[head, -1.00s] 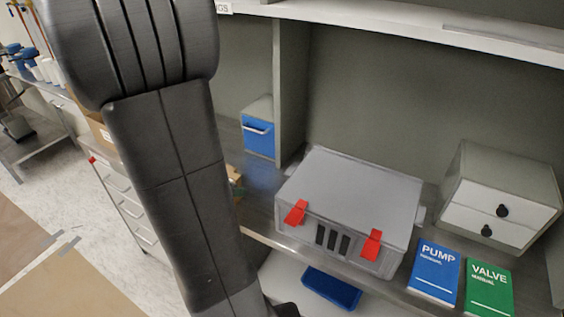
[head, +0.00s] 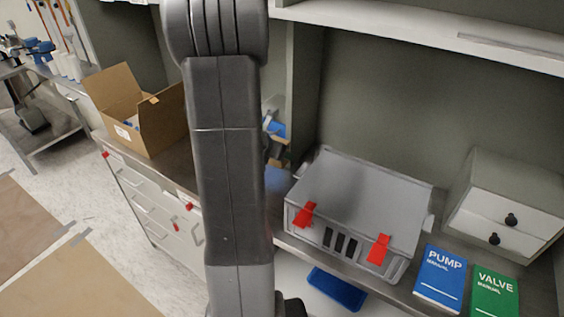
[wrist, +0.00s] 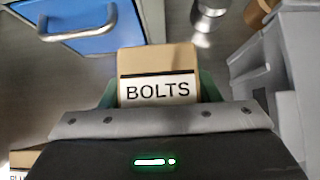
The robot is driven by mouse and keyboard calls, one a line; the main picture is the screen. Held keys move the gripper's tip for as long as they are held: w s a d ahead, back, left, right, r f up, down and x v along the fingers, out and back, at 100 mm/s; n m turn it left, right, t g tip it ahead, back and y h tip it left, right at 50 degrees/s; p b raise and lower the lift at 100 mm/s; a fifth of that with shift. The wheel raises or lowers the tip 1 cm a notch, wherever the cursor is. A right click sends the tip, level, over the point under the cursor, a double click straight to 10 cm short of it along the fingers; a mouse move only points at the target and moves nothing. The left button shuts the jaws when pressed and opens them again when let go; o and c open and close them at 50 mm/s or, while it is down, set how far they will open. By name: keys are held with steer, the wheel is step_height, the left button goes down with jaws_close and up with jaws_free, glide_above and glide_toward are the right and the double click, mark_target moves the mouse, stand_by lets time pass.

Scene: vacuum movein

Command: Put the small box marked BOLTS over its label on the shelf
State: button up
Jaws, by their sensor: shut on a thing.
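The small tan box marked BOLTS (wrist: 157,61) is in the wrist view, with its white label facing the camera. My gripper (wrist: 158,90) is shut on it, with greenish fingers on its left and right sides. In the head view my gripper is mostly hidden behind my arm, between the shelf upright and the grey case. The shelf (head: 420,32) runs across the top right. The BOLTS label on the shelf cannot be made out in any view.
A grey case (head: 365,200) with red latches stands right of my arm; its side (wrist: 285,70) is close in the wrist view. A blue drawer (wrist: 85,22) is near at left. An open cardboard box (head: 160,120), two manuals (head: 440,278) and a drawer unit (head: 505,205) stand around.

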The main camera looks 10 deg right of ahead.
mark_target(288, 167)
steer(key=shift+w+d+r, duration=0.1)
steer(key=shift+w+d, duration=0.65)
steer(key=shift+d, duration=0.1)
step_height(288, 167, down, 3)
steer(key=shift+w+d+r+b, duration=0.1)
steer(key=shift+w+r+b, duration=0.1)
steer(key=shift+b, duration=0.2)
step_height(288, 167, down, 4)
steer(key=shift+s+f+b, duration=0.1)
steer(key=shift+b, duration=0.4)
steer(key=shift+w+d+f, duration=0.1)
steer(key=shift+w+f, duration=0.05)
steer(key=shift+w, duration=0.05)
steer(key=shift+f, duration=0.2)
steer(key=o, duration=1.2)
